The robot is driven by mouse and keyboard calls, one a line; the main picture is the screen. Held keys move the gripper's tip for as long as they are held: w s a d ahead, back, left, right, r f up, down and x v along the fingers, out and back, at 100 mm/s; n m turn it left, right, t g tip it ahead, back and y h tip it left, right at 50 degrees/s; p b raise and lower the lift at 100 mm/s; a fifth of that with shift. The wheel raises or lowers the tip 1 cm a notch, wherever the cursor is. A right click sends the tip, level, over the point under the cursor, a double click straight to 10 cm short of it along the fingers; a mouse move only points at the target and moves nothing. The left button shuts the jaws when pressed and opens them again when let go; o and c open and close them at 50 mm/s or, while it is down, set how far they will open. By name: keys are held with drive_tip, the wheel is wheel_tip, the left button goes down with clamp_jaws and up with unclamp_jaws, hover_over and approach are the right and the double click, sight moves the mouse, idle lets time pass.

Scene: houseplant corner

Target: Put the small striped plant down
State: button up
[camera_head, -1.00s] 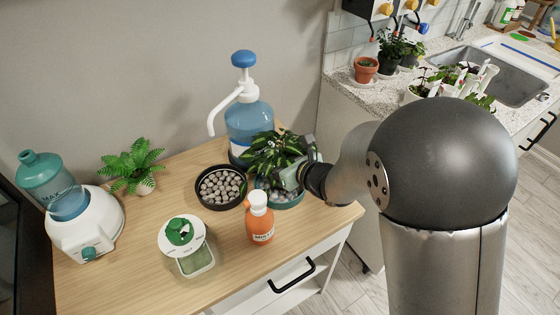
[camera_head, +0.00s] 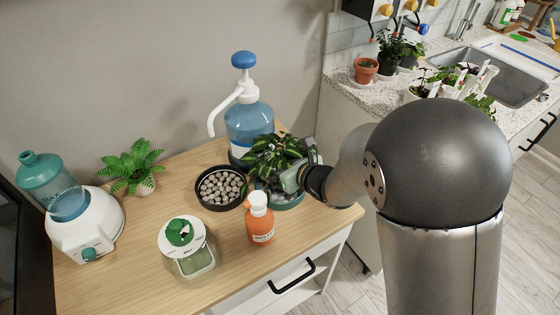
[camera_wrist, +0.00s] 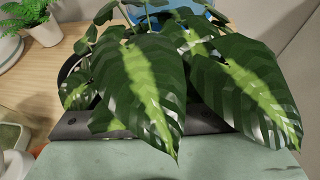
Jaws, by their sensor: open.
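The small striped plant (camera_head: 272,152), with dark green leaves banded in pale yellow-green, stands over the teal pebble saucer (camera_head: 290,204) at the table's right. Its pot is hidden by leaves and my gripper, so I cannot see how it rests on the pebbles. My gripper (camera_head: 292,177) is open, close against the plant's right side. In the wrist view the plant's leaves (camera_wrist: 150,85) fill the middle and hang over the gripper's dark edge and pale green surface.
A black pebble saucer (camera_head: 201,200) lies just left. An orange bottle (camera_head: 260,222) stands in front, a blue pump jug (camera_head: 249,122) behind. A green-lidded jar (camera_head: 188,250), a fern (camera_head: 132,165) and a white-and-teal humidifier (camera_head: 85,222) stand further left. The table's front left is clear.

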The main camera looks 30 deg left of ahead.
drive_tip(key=b+v, duration=0.1)
drive_tip(key=v, duration=1.1)
drive_tip(key=shift+w, duration=0.1)
drive_tip(key=w+d+f+m+t+h, duration=0.15)
drive_tip(key=w+d+m+h, duration=0.3)
drive_tip(key=d+m, duration=0.7)
drive_tip(key=w+d+m+t+h, duration=0.3)
drive_tip(key=d+m+h, duration=0.3)
drive_tip(key=d+m, duration=0.6)
drive_tip(key=s+d+m+g+h, duration=0.35)
drive_tip(key=s+d+m, duration=0.4)
drive_tip(key=m, duration=0.55)
drive_tip(key=s+d+m+g+y, duration=0.1)
drive_tip(key=s+d+m+g, duration=0.3)
drive_tip(key=s+m, duration=0.7)
drive_tip(key=m+g, duration=0.1)
drive_tip(key=m, duration=0.2)
